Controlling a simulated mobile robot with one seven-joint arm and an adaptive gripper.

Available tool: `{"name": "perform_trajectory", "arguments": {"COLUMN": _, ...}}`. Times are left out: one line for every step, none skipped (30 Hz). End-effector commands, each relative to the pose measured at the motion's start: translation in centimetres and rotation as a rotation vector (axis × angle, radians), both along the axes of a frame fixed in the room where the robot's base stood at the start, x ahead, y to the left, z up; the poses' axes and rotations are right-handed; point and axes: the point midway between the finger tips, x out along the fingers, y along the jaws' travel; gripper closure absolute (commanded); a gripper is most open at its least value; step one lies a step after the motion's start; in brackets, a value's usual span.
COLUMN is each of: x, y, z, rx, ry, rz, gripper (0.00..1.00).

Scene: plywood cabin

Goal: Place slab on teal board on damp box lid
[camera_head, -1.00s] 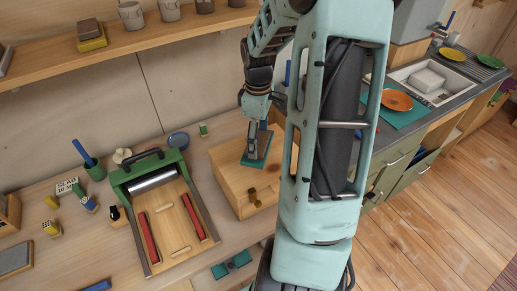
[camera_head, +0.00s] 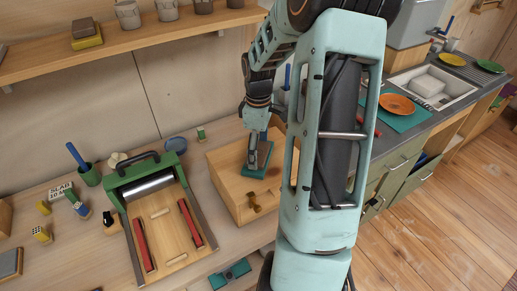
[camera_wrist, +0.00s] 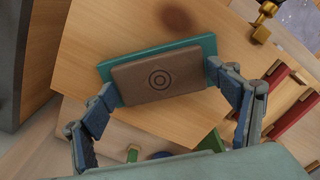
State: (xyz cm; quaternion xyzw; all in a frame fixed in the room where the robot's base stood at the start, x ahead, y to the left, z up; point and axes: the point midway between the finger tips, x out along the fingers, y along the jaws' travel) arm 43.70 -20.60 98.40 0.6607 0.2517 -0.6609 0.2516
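A brown slab (camera_wrist: 160,77) with a ring mark lies flat over the teal board (camera_wrist: 190,47) in the wrist view. I cannot tell whether the slab rests on the board or is slightly above it. The teal board (camera_head: 260,172) lies on the lid of a wooden box (camera_head: 228,170). The lid (camera_wrist: 100,30) shows a dark round patch beyond the board.
A green-framed roller press (camera_head: 150,180) stands left of the box. A brass latch (camera_head: 254,202) is on the box front. A blue round dish (camera_head: 176,144) and a small green block (camera_head: 201,134) sit behind. A shelf (camera_head: 150,38) with pots runs above.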

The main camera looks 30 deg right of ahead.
Motion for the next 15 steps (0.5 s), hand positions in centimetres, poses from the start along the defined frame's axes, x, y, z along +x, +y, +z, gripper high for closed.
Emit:
{"name": "perform_trajectory", "arguments": {"x": 0.01, "y": 0.01, "z": 0.05, "rx": 0.000, "ry": 0.000, "rz": 0.000, "gripper": 0.11}}
{"name": "perform_trajectory", "arguments": {"x": 0.01, "y": 0.01, "z": 0.05, "rx": 0.000, "ry": 0.000, "rz": 0.000, "gripper": 0.08}}
{"name": "perform_trajectory", "arguments": {"x": 0.01, "y": 0.01, "z": 0.05, "rx": 0.000, "ry": 0.000, "rz": 0.000, "gripper": 0.03}}
{"name": "perform_trajectory", "arguments": {"x": 0.01, "y": 0.00, "z": 0.06, "rx": 0.000, "ry": 0.000, "rz": 0.000, "gripper": 0.03}}
{"name": "perform_trajectory", "arguments": {"x": 0.01, "y": 0.00, "z": 0.06, "rx": 0.000, "ry": 0.000, "rz": 0.000, "gripper": 0.03}}
{"name": "perform_trajectory", "arguments": {"x": 0.01, "y": 0.00, "z": 0.06, "rx": 0.000, "ry": 0.000, "rz": 0.000, "gripper": 0.03}}
{"name": "perform_trajectory", "arguments": {"x": 0.01, "y": 0.00, "z": 0.06, "rx": 0.000, "ry": 0.000, "rz": 0.000, "gripper": 0.03}}
{"name": "perform_trajectory", "arguments": {"x": 0.01, "y": 0.00, "z": 0.06, "rx": 0.000, "ry": 0.000, "rz": 0.000, "gripper": 0.03}}
{"name": "perform_trajectory", "arguments": {"x": 0.01, "y": 0.00, "z": 0.06, "rx": 0.000, "ry": 0.000, "rz": 0.000, "gripper": 0.03}}
{"name": "perform_trajectory", "arguments": {"x": 0.01, "y": 0.00, "z": 0.06, "rx": 0.000, "ry": 0.000, "rz": 0.000, "gripper": 0.03}}
{"name": "perform_trajectory", "arguments": {"x": 0.01, "y": 0.00, "z": 0.08, "rx": 0.000, "ry": 0.000, "rz": 0.000, "gripper": 0.03}}
{"name": "perform_trajectory", "arguments": {"x": 0.02, "y": -0.01, "z": 0.17, "rx": -0.001, "ry": -0.001, "rz": 0.000, "gripper": 0.03}}
{"name": "perform_trajectory", "arguments": {"x": 0.02, "y": -0.01, "z": 0.31, "rx": -0.001, "ry": -0.001, "rz": 0.000, "gripper": 0.03}}
{"name": "perform_trajectory", "arguments": {"x": 0.02, "y": -0.02, "z": 0.52, "rx": 0.000, "ry": -0.001, "rz": 0.000, "gripper": 0.03}}
{"name": "perform_trajectory", "arguments": {"x": 0.05, "y": -0.06, "z": 0.81, "rx": -0.002, "ry": -0.003, "rz": -0.001, "gripper": 0.03}}
